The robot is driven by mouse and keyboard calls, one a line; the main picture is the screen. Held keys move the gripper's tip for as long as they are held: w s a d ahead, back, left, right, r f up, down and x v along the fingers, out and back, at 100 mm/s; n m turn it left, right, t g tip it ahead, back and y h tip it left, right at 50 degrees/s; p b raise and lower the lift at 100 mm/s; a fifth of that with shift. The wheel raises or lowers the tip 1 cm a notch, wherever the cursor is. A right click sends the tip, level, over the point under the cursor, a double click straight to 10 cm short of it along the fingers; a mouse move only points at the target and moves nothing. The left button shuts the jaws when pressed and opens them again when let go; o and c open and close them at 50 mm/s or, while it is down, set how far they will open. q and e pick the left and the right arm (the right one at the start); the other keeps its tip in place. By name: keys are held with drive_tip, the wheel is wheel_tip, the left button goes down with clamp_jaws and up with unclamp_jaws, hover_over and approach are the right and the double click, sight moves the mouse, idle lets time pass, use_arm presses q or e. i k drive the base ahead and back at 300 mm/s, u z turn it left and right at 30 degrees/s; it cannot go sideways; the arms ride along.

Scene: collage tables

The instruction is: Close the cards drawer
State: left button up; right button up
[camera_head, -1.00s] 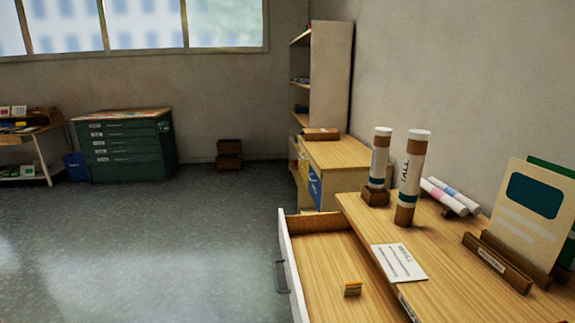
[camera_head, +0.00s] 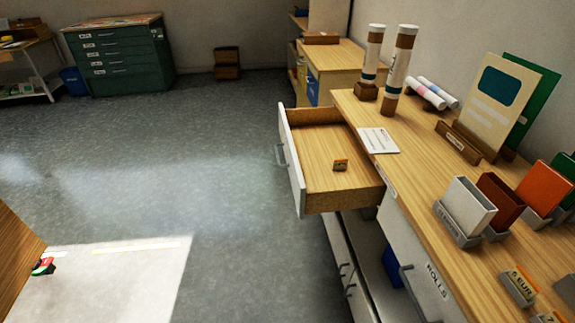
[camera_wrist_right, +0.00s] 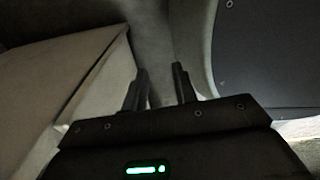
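An open drawer (camera_head: 296,170) with a white front and wooden inside sticks out to the left from the far part of the counter. Its grey handle (camera_head: 281,155) is on the front. A small orange-brown item (camera_head: 340,165) lies in the drawer. I cannot read a label on this drawer's front, which faces away to the left. My right gripper (camera_wrist_right: 161,85) shows only in the right wrist view, its two dark fingers apart with nothing between them. Neither gripper shows in the head view, so my left gripper is out of sight.
The counter (camera_head: 420,190) carries a white card (camera_head: 378,140), upright tubes (camera_head: 398,70), a sign stand and several card boxes (camera_head: 466,207). A shut drawer labelled ROLLS (camera_head: 410,265) is nearer. Open floor (camera_head: 200,170) lies left. A wooden panel (camera_head: 15,255) stands at the left edge.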

sight(311, 138)
drive_tip(key=z, duration=0.5)
drive_tip(key=k, duration=1.15)
drive_tip(key=u, duration=0.55)
drive_tip(key=i, duration=1.5)
drive_tip(key=z, duration=1.6)
drive_tip(key=k, duration=0.35)
drive_tip(key=z, duration=0.05)
